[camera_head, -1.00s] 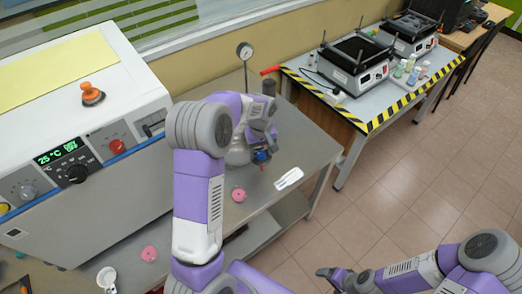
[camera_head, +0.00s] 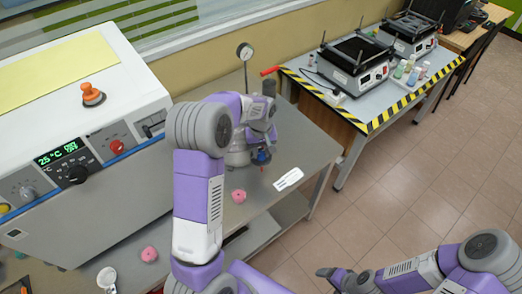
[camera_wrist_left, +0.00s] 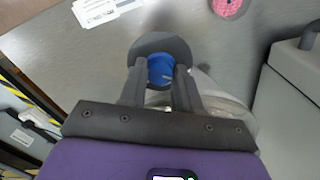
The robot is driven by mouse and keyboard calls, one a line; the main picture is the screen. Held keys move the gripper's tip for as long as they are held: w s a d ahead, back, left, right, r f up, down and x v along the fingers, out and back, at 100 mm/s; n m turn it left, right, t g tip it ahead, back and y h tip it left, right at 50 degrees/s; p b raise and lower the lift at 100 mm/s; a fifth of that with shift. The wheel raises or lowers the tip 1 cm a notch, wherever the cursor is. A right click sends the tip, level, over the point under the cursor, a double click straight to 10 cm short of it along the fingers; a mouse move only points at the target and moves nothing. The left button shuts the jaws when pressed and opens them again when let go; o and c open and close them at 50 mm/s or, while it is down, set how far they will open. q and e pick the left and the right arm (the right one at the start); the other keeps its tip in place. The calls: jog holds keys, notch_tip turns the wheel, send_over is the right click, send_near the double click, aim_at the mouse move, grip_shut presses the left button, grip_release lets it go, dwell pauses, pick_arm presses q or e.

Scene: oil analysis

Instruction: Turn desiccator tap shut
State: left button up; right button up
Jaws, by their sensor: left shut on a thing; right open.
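The desiccator tap is a small blue knob (camera_wrist_left: 161,69) with a dark round part behind it. My left gripper (camera_wrist_left: 158,78) is shut on the blue tap, with one finger at each side. In the head view the left gripper (camera_head: 259,146) reaches down at the desiccator, and my arm hides much of it. Part of the clear glass desiccator (camera_wrist_left: 222,96) shows beside the right finger in the wrist view. My right gripper (camera_head: 336,274) is open and empty, far from the desiccator, over the floor.
A large white oven (camera_head: 75,150) stands left of the desiccator. A pressure gauge (camera_head: 245,51) rises behind it. A pink round object (camera_head: 238,196) and a white card (camera_head: 288,180) lie on the grey bench (camera_head: 265,203). A second table with hotplates (camera_head: 357,60) stands at the right.

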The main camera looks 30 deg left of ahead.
aim_at(261, 153)
pick_arm(q)
jog(key=m, duration=0.5)
jog(key=shift+m+p, duration=0.4)
jog(key=m, duration=0.4)
jog(key=shift+m, duration=0.4)
jog(key=shift+p, duration=0.3)
jog(key=o, duration=1.1)
jog(key=shift+c, duration=0.2)
notch_tip(261, 153, up, 8)
jog(key=shift+f, duration=0.15)
jog(key=shift+f, duration=0.1)
